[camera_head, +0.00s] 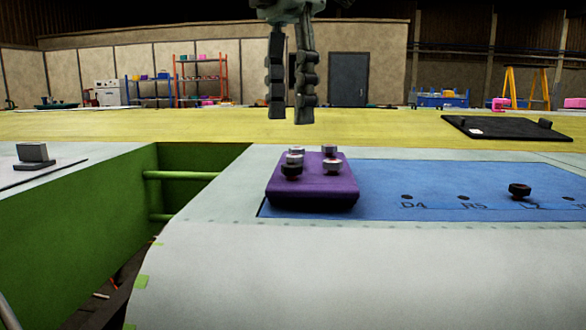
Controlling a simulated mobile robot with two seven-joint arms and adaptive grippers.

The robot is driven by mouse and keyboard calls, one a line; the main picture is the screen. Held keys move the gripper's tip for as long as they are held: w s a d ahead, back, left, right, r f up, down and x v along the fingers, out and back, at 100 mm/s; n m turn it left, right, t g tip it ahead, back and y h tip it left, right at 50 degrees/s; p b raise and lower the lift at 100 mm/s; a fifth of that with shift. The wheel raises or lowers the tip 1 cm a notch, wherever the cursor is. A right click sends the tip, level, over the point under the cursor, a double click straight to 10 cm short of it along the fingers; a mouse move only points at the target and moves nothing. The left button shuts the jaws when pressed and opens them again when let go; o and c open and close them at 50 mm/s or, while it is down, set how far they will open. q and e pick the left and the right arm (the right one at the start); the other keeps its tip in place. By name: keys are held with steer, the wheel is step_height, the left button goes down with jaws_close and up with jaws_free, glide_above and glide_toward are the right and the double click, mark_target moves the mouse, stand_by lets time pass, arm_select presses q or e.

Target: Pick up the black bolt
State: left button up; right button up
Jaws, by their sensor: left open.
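My left gripper (290,115) hangs from the top of the view with its two fingers pointing down. It is open and empty, above the purple block and apart from it. The purple block (312,195) lies at the left end of the blue sheet and carries several small bolts. One bolt at its front left is black (291,172); the others have grey, lighter heads (331,165). Another black bolt (519,190) stands on the blue sheet at the right, near a printed label. My right gripper is not in view.
The blue sheet (420,178) has dark holes and labels such as D4. A green-walled opening (100,200) lies at the left, with a grey block (34,156) beside it. A black panel (505,128) lies at the back right. The pale front surface (350,275) is clear.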

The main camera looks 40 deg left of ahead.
mark_target(291, 164)
arm_select(q)
step_height(291, 164, down, 7)
steer(key=shift+d+f, duration=0.1)
stand_by(0.3)
steer(key=shift+c, duration=0.5)
jaws_close()
